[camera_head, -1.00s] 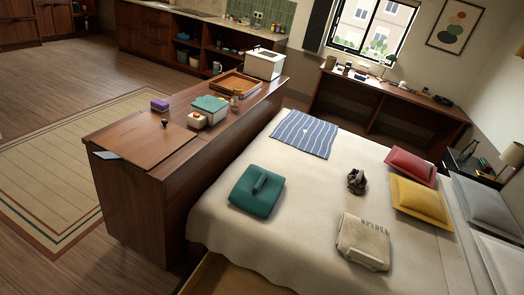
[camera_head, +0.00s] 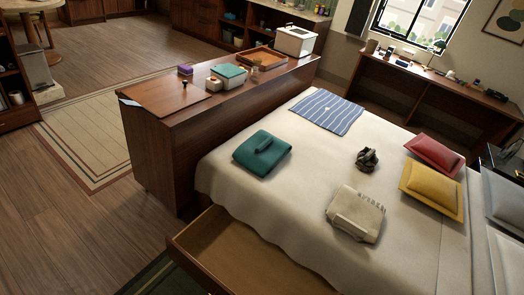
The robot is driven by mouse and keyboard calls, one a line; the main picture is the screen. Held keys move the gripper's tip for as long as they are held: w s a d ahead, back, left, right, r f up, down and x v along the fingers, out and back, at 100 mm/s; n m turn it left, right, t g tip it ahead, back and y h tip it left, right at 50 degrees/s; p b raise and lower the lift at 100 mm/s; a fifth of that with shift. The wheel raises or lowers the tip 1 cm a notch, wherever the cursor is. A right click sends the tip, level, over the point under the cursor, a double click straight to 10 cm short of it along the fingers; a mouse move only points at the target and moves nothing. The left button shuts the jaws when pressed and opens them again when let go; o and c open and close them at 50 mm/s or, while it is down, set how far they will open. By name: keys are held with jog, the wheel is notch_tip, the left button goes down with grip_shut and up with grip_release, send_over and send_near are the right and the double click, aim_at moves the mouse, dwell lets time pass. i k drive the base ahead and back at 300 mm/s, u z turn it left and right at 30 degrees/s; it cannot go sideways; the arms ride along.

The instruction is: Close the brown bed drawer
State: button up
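The brown bed drawer (camera_head: 235,255) is pulled out from under the near side of the bed (camera_head: 300,170). It shows at the bottom of the view, with an empty light wooden inside and a dark brown front edge on the left. Its near end runs to the bottom edge of the view, and part of its far side is hidden under the hanging bedcover. My gripper does not show in the view.
A long wooden cabinet (camera_head: 160,160) stands at the foot of the bed, close to the drawer's far end. Bare wooden floor (camera_head: 75,235) lies left of the drawer. A dark green rug (camera_head: 160,278) lies at its near left.

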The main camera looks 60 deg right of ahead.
aim_at(221, 253)
jog(key=k, duration=1.15)
jog(key=z, duration=0.3)
jog(key=i, duration=1.5)
jog(key=z, duration=1.3)
